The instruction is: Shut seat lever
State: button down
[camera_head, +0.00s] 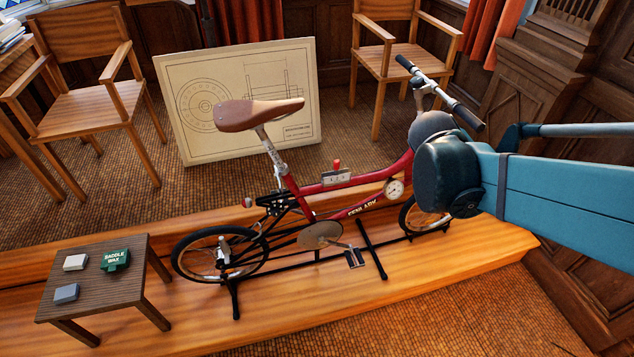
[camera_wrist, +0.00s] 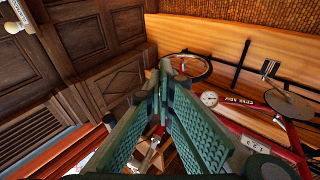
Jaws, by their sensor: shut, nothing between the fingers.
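A red bicycle (camera_head: 340,200) stands in a black stand, its brown saddle (camera_head: 258,113) on a silver seat post (camera_head: 268,145). The seat lever appears to be the small silver part at the seat clamp (camera_head: 281,169); it is too small to tell whether it is open or shut. In the wrist view, the red frame (camera_wrist: 270,142) shows at the right, but saddle and clamp are not visible there. My gripper (camera_wrist: 164,70) is shut and empty, its green fingers meeting near the front wheel in that view. In the head view, my arm hides the fingers, well right of the saddle.
A shifter box (camera_head: 337,177) with a red knob and a dial (camera_head: 394,189) sit on the frame. Handlebars (camera_head: 440,92) rise near my arm. A drawing board (camera_head: 240,95) stands behind the saddle. A small table (camera_head: 112,290) with several items is at the left.

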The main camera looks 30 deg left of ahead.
jog(key=w+a+f+n+t+h+b, duration=0.15)
jog(key=a+f, duration=0.35)
jog(key=a, duration=0.6)
jog(key=a+f+n+t+b, duration=0.15)
jog(key=a+f, duration=0.25)
jog(key=a, duration=0.8)
jog(key=w+a+f+n+t+b, duration=0.1)
jog(key=a+f+n+t, duration=0.3)
jog(key=a, duration=0.7)
jog(key=s+a+f+n+t+y+b, duration=0.1)
jog(key=s+a+f+t, duration=0.2)
jog(key=s+a, duration=0.9)
jog(key=s+a+f+n+t+y+b, duration=0.1)
jog(key=s+a+f+t, duration=0.2)
jog(key=s+a+f, duration=0.6)
jog(key=s+a, duration=0.4)
jog(key=s, duration=0.1)
jog(key=shift+f, duration=0.15)
jog(key=shift+w, duration=0.1)
